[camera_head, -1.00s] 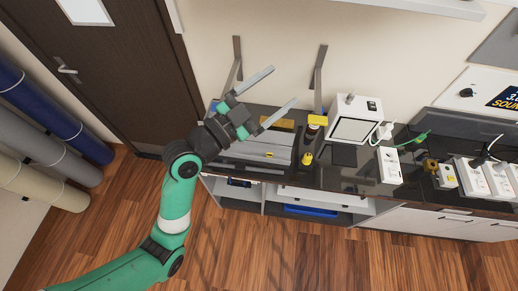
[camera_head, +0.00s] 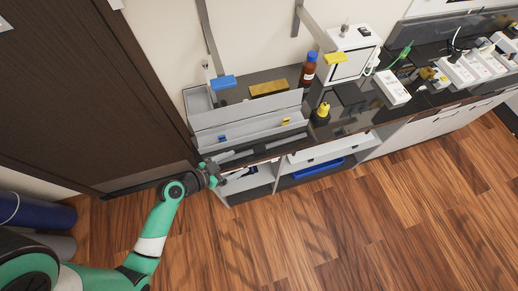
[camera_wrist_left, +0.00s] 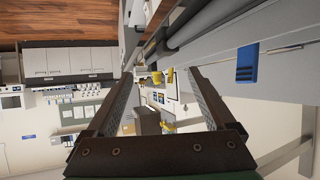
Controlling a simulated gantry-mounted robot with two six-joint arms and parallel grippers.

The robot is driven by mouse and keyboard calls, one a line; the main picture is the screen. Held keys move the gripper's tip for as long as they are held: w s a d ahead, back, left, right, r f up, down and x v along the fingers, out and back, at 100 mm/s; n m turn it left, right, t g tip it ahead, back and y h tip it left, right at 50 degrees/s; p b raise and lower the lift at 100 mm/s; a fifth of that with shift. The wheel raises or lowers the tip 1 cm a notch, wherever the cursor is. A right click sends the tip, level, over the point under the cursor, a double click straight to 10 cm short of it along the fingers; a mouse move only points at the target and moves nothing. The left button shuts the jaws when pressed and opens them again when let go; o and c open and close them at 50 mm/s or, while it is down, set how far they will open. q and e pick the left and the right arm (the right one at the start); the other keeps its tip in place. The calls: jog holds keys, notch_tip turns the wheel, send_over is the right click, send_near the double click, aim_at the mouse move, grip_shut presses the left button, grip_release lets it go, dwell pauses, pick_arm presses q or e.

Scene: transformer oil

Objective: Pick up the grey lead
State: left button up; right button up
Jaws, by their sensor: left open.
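My left gripper (camera_head: 218,175) is at the front left corner of the black counter, low beside the grey trays. In the left wrist view my left gripper (camera_wrist_left: 160,76) is open, its two dark fingers wide apart with nothing held between them. I cannot pick out the grey lead for certain. A long grey rod-like shape (camera_wrist_left: 205,30) runs past the upper right of the fingers in the wrist view, outside the jaws. I cannot tell whether it is the lead. My right gripper is not in view.
Grey trays (camera_head: 245,133) carry a blue clip (camera_head: 222,138) and a yellow clip. A brown bottle (camera_head: 308,72) and a yellow-topped item (camera_head: 323,110) stand to the right. A white device (camera_head: 352,52) is at the back. Open shelves lie below; the floor (camera_head: 330,235) in front is clear.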

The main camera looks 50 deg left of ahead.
aim_at(256, 150)
pick_arm(q)
jog(key=x, duration=0.6)
jog(key=shift+w+a+f, duration=0.2)
jog(key=shift+a, duration=0.2)
jog(key=x, duration=0.3)
jog(key=b+x, duration=0.1)
jog(key=x, duration=0.1)
jog(key=shift+w+a, duration=0.15)
jog(key=shift+a, duration=0.15)
jog(key=shift+c, duration=0.3)
grip_shut()
jog(key=shift+r, duration=0.1)
